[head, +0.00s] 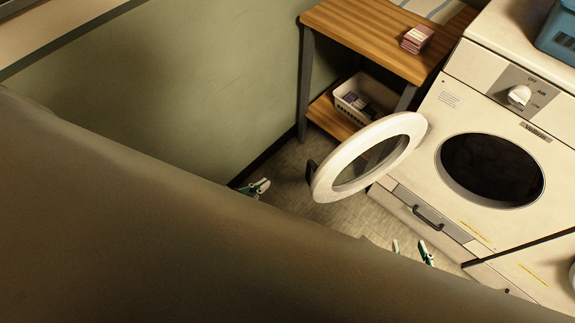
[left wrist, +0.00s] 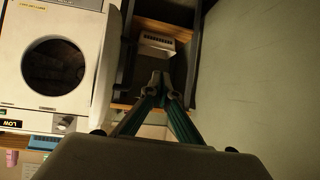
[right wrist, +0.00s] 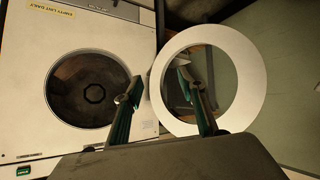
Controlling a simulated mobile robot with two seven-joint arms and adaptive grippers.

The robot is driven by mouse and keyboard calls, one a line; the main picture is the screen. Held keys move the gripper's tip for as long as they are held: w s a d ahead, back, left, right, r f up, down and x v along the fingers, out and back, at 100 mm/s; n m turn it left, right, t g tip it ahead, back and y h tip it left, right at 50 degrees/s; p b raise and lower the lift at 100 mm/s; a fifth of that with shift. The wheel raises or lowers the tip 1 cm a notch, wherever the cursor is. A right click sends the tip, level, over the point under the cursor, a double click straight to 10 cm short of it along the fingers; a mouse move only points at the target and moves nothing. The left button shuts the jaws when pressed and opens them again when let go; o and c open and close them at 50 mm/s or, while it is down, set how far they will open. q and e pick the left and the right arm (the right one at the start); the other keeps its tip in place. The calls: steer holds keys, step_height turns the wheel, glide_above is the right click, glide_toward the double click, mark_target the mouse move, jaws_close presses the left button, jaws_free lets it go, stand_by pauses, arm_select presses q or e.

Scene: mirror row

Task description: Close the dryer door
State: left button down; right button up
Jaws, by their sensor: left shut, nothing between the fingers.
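The dryer (head: 455,115) stands at the right in the head view, its round dark drum opening (head: 492,170) uncovered. Its door (head: 408,123), a white ring with a glass middle, stands swung wide open to the left of the opening. A dark handle (head: 311,171) is on its far-left edge. My left gripper (head: 262,186) is shut and empty, left of the door and apart from it. My right gripper (head: 410,250) is open and empty, below the door in the head view. In the right wrist view, the door ring (right wrist: 243,65) appears beyond the right-hand finger; contact cannot be told.
A wooden table (head: 372,35) with a pink stack (head: 417,38) stands behind the door; a white basket (head: 365,97) is on its lower shelf. A green wall (head: 200,70) bounds the left. A drawer handle (head: 428,217) sits below the opening. A blue basket (head: 558,35) is on top.

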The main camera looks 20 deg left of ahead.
arm_select(q)
steer(key=w+d+r+n+t+h+b, duration=0.2)
steer(key=w+n+h+b, duration=0.1)
steer(key=w+h+b, duration=0.5)
steer(key=s+f+n+g+h+b, duration=0.35)
steer(key=f+n+b, duration=0.3)
steer(key=b, duration=0.65)
steer(key=r+b+x, duration=0.1)
steer(key=x, duration=0.8)
steer(key=shift+r+n, duration=0.35)
arm_select(e)
steer(key=a+f+y, duration=0.1)
steer(key=a+f, duration=0.2)
steer(key=f, duration=1)
steer(key=shift+w+a+n, duration=0.3)
arm_select(q)
steer(key=shift+s+d+t+h, duration=0.1)
steer(key=shift+s+t+h, duration=0.05)
steer(key=shift+t+h, duration=0.1)
arm_select(e)
steer(key=shift+w+r, duration=0.1)
